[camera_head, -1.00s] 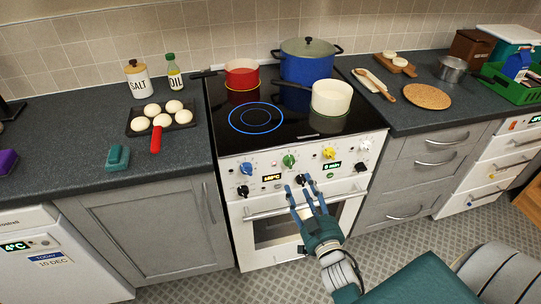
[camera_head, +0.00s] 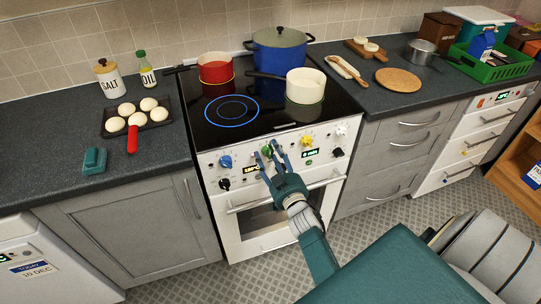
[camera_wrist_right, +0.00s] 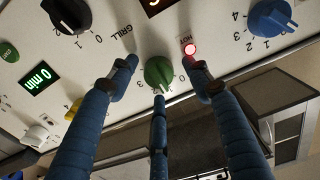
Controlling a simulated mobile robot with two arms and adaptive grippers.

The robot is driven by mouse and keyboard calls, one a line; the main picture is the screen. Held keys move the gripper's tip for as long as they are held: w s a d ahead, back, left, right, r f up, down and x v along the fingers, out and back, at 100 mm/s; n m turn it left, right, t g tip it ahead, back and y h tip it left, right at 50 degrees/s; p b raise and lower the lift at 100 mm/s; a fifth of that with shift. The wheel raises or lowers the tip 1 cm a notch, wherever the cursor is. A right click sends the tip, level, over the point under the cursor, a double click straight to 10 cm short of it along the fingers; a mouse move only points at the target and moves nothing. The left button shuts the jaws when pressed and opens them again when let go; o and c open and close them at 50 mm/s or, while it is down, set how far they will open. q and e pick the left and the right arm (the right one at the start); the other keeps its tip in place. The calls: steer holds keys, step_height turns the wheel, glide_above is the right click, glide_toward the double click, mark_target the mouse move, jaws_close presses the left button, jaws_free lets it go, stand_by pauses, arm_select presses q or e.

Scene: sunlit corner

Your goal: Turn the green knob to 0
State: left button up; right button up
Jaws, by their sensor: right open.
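The green knob (camera_head: 267,151) is on the front panel of the white stove (camera_head: 243,178). It also shows in the right wrist view (camera_wrist_right: 158,72), with a printed 0 to its right and other digits close to it; I cannot tell which digit it points at. My right gripper (camera_head: 269,156) is open at the panel, its blue fingers spread around the knob. In the right wrist view the gripper (camera_wrist_right: 163,78) has one finger on each side of the knob and a third just below it; contact is unclear. My left gripper is out of view.
A blue knob (camera_head: 225,161) and a yellow knob (camera_head: 306,141) flank the green one. A lit red HOT lamp (camera_wrist_right: 190,49) and a 0 min display (camera_wrist_right: 40,79) show up close. Pots stand on the black hob (camera_head: 270,115); the oven handle runs below.

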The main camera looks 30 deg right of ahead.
steer(key=c, duration=1.1)
steer(key=shift+r, duration=0.1)
steer(key=shift+c, duration=0.2)
steer(key=shift+n, duration=0.4)
steer(key=n+b, duration=0.1)
steer(key=n, duration=0.2)
steer(key=shift+a+n, duration=0.1)
steer(key=shift+n, duration=0.2)
steer(key=shift+a+r+n+b, duration=0.1)
steer(key=shift+n+b, duration=0.25)
steer(key=shift+n, duration=1.45)
steer(key=shift+w, duration=0.1)
steer(key=o, duration=1.1)
steer(key=shift+o, duration=0.2)
steer(key=shift+a, duration=0.1)
